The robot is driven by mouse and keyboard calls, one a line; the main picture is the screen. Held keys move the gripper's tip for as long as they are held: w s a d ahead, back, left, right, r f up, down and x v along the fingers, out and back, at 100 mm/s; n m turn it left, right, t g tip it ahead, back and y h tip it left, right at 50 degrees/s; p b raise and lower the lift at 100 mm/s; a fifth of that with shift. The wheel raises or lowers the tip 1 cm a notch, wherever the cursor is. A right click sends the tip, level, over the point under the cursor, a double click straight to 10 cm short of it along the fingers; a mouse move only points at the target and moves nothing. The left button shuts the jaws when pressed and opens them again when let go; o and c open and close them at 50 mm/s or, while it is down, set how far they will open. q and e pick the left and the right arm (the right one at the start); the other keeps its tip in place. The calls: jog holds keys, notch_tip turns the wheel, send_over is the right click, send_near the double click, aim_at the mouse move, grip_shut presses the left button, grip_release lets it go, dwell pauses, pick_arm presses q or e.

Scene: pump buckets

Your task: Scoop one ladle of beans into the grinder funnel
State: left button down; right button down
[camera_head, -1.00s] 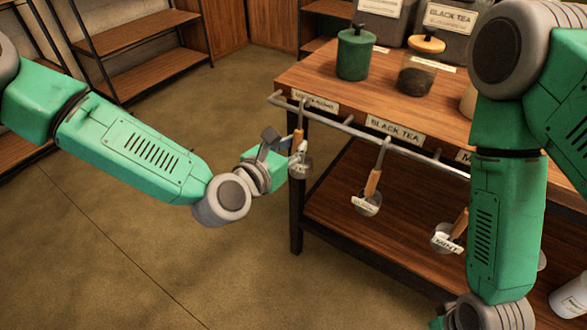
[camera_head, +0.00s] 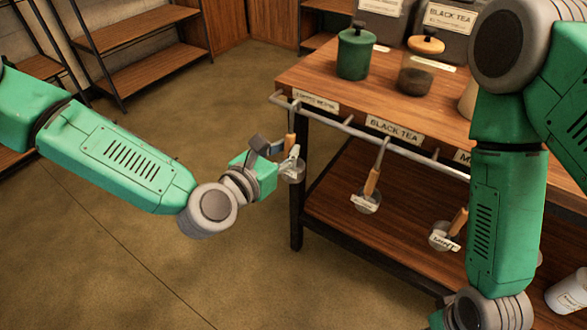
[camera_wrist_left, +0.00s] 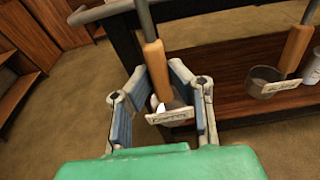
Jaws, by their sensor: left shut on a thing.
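My left gripper (camera_head: 276,150) is shut on a ladle (camera_head: 291,144) at the left end of the table's front rail. In the left wrist view the wooden handle of this ladle (camera_wrist_left: 157,70) stands between the two fingers (camera_wrist_left: 163,105), with its labelled metal cup below them. Its metal stem runs up past the rail; I cannot tell whether its hook still bears on it. My right arm comes down on the right, and its gripper is out of view. No grinder funnel can be made out. A glass jar (camera_head: 418,79) with dark contents stands on the table.
The wooden table (camera_head: 330,75) carries a green canister (camera_head: 355,54) and labelled bins at the back. Two other ladles (camera_head: 371,183) (camera_head: 459,222) hang from the rail (camera_head: 345,128). A lower shelf (camera_head: 350,225) lies beneath. The floor left of the table is clear.

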pick_arm(q)
jog(key=shift+f+v, duration=0.2)
jog(key=shift+v, duration=0.7)
jog(key=shift+f+v, duration=0.15)
jog(key=shift+v, duration=0.75)
